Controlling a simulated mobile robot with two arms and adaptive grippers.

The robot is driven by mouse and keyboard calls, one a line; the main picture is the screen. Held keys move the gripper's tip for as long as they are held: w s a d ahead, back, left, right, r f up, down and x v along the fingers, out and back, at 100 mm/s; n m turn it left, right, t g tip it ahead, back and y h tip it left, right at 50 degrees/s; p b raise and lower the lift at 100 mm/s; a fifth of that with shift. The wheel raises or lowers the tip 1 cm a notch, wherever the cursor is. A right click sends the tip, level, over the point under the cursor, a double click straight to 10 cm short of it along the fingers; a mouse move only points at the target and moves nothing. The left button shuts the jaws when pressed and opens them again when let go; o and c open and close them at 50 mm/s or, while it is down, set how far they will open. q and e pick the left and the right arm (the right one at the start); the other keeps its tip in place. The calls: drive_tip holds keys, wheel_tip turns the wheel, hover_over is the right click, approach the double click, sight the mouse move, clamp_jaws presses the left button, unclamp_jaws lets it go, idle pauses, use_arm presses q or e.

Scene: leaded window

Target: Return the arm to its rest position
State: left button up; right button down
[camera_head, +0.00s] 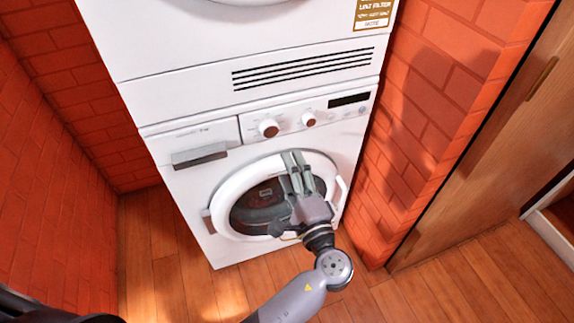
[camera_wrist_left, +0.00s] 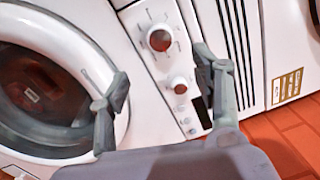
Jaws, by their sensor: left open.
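My left gripper (camera_head: 297,160) is in front of the lower machine's round door, fingers pointing up toward the control panel. Its two fingers are apart with nothing between them. In the left wrist view, the open fingers (camera_wrist_left: 162,72) frame part of the panel and its knobs. The white washing machine (camera_head: 190,190) has a round door (camera_head: 228,190) with a dark window, partly hidden by my gripper and arm. The door looks shut. My right gripper is not in view.
A second white machine (camera_head: 180,70) is stacked on top. Red brick walls stand at left (camera_head: 50,190) and right (camera_head: 425,110). A wooden door (camera_head: 500,160) is at far right. The wooden floor (camera_head: 165,285) in front is clear apart from my arm above it.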

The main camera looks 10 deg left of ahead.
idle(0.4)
use_arm(q)
drive_tip(key=s+a+f+g+h+p, duration=0.1)
drive_tip(key=s+f+g+h+p, duration=0.2)
drive_tip(key=f, duration=0.8)
drive_tip(key=s+a+f+g+h+p, duration=0.1)
drive_tip(key=s+f+g+h+p, duration=0.2)
drive_tip(key=f, duration=0.7)
drive_tip(key=s+a+f+g+h+p, duration=0.15)
drive_tip(key=s+f, duration=0.35)
drive_tip(key=f, duration=0.6)
drive_tip(key=s+a+f+n+g+h+p, duration=0.1)
drive_tip(key=s+a+f+n+g+p, duration=0.1)
drive_tip(key=s, duration=0.8)
drive_tip(key=s+a+f+n+g+h+p, duration=0.1)
drive_tip(key=s+a+f+n, duration=0.3)
drive_tip(key=s, duration=0.6)
drive_tip(key=s+a+f+n+g+h+p, duration=0.1)
drive_tip(key=s+a+f+n+g+p, duration=0.2)
drive_tip(key=s, duration=0.7)
drive_tip(key=shift+s+a+f+n+g, duration=0.15)
drive_tip(key=shift+a+f+n+g, duration=0.3)
drive_tip(key=shift+f+n, duration=0.5)
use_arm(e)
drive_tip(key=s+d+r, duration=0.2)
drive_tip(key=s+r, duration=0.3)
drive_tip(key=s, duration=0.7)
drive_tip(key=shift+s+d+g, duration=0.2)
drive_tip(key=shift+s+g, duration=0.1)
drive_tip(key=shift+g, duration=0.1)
